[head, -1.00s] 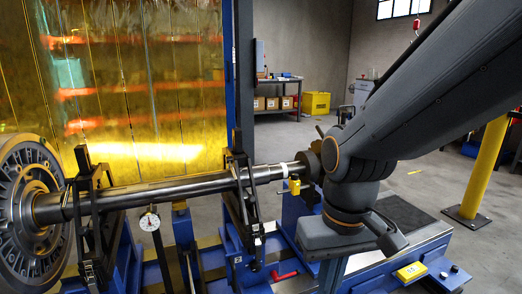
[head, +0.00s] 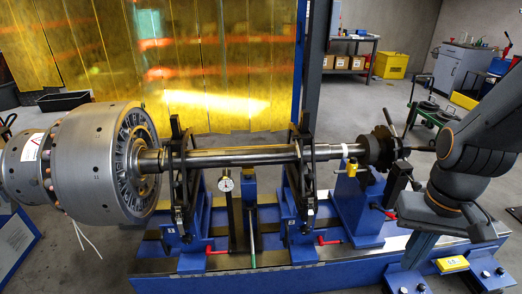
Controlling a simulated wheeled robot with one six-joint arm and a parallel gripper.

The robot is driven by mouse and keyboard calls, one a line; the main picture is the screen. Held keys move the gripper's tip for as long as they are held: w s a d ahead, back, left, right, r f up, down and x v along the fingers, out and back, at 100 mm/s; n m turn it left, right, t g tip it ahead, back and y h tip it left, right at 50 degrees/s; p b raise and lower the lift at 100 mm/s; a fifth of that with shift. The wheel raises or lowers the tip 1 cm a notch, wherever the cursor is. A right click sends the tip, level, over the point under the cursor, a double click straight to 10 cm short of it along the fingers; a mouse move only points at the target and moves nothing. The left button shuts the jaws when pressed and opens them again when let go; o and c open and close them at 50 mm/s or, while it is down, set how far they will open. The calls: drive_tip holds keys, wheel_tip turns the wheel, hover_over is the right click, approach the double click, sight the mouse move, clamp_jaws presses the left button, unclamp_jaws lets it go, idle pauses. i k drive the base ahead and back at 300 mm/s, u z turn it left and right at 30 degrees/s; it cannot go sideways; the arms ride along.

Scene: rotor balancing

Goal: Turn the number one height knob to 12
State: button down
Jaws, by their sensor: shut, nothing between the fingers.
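A steel shaft (head: 240,157) with a large grey drum rotor (head: 95,165) at its left rests across two black roller stands on blue pedestals. No scale reading is legible. The right stand (head: 300,180) is nearer my arm. My gripper (head: 482,222) is at the far right, far from the left stand, shut and empty, partly hidden by my wrist.
A dial gauge (head: 225,185) stands between the stands. Red levers (head: 216,250) stick out low at the pedestals. A drive head (head: 380,150) holds the shaft's right end. A yellow box (head: 452,264) lies at the front right. Yellow curtains (head: 200,70) hang behind.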

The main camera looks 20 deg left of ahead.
sight(187, 239)
drive_tip(key=u, duration=1.7)
